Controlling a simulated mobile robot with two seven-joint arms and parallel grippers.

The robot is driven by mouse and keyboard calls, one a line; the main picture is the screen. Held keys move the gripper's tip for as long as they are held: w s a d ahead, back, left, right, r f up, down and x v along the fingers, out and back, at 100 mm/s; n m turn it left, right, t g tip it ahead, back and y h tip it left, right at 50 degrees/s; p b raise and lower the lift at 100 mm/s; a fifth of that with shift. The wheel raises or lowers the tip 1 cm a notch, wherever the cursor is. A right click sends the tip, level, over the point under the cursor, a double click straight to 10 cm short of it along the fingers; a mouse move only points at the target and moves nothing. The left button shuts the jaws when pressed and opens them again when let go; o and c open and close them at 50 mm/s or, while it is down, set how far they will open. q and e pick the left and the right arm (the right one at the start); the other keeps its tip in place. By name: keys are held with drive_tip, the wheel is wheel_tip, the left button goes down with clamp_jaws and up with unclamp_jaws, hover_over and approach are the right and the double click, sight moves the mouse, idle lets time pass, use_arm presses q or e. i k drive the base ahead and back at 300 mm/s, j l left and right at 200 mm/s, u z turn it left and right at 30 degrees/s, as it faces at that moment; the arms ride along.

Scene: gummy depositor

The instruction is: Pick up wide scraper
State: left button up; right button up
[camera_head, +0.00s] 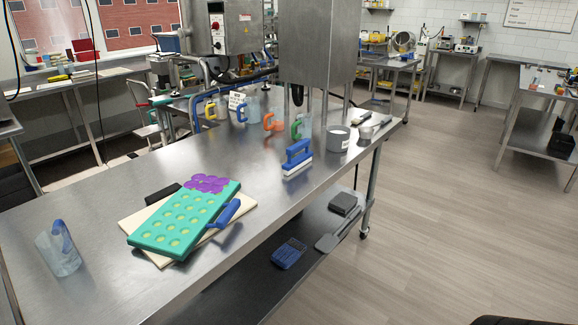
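A blue-handled tool with a wide pale lower edge (298,158) stands on the steel table (110,215), right of the middle; it looks like the wide scraper. A second blue-handled tool (224,213) lies against the right side of a teal mold (175,228), its far end hidden. I cannot tell for certain which is the wide scraper. The teal mold, with pale-filled round cavities and purple pieces (206,184) at its far end, rests on a cream board (133,222). Neither of my grippers is in view.
A clear jug with a blue handle (58,250) stands at the near left. Several colored-handled jugs, a grey cup (338,138) and small tools stand toward the far end. The lower shelf (240,285) holds a blue item (289,253). Floor to the right is open.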

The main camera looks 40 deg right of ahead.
sight(295, 164)
drive_tip(key=i+j, duration=0.15)
drive_tip(key=j, duration=0.25)
drive_tip(key=i+j, duration=0.1)
drive_tip(key=j, duration=0.3)
drive_tip(key=j+z, duration=0.1)
drive_tip(key=z, duration=0.25)
drive_tip(key=j+z, duration=0.15)
drive_tip(key=z, duration=0.25)
drive_tip(key=j+z, duration=0.1)
drive_tip(key=z, duration=0.25)
drive_tip(key=i+j, duration=0.05)
